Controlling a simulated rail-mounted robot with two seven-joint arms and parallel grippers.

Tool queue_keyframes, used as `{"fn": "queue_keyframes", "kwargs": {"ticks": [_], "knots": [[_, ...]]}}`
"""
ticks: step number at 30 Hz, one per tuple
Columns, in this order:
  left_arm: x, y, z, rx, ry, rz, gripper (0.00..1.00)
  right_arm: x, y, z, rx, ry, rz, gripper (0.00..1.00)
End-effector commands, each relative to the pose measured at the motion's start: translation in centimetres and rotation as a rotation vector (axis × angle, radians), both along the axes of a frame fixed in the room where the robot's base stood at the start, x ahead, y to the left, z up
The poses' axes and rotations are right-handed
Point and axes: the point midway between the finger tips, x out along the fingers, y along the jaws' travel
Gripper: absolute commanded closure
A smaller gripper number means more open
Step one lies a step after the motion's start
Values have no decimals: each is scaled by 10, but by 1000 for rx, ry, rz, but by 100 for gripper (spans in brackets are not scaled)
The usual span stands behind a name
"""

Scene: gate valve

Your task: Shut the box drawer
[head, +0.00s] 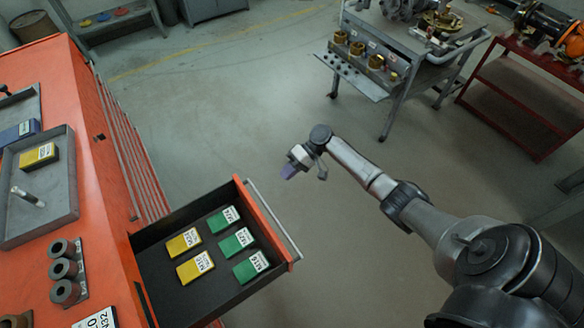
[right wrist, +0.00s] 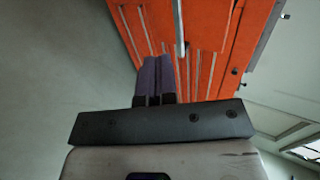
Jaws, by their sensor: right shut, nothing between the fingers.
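The box drawer (head: 222,262) stands open from the orange cabinet (head: 95,200). It holds green and yellow labelled boxes on a black floor. Its orange front carries a pale handle bar (head: 273,218). My right gripper (head: 289,171) is in the air beyond the drawer front, up and right of the handle, apart from it. Its purple fingers are shut and empty. In the right wrist view the shut fingers (right wrist: 155,78) show against the orange cabinet front (right wrist: 190,50) with its pale handle bars. My left gripper is not in view.
On the cabinet top are a grey tray (head: 62,205) with a yellow box and a rack of dark rings (head: 66,270). A grey cart (head: 420,60) and a red-framed bench (head: 520,100) stand at the back right. The floor right of the drawer is clear.

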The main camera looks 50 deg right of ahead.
Motion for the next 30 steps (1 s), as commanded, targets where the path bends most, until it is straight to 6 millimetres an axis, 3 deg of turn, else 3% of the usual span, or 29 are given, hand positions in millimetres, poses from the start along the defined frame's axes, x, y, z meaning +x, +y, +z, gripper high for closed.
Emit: {"fn": "queue_keyframes", "kwargs": {"ticks": [8, 15, 30], "knots": [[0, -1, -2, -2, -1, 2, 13, 12, 43, -25, 1, -1, 1, 100], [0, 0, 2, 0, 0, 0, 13, 20, 69, -24, 0, 0, 1, 100], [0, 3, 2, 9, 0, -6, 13, 23, 79, -24, -1, -1, 0, 100]]}}
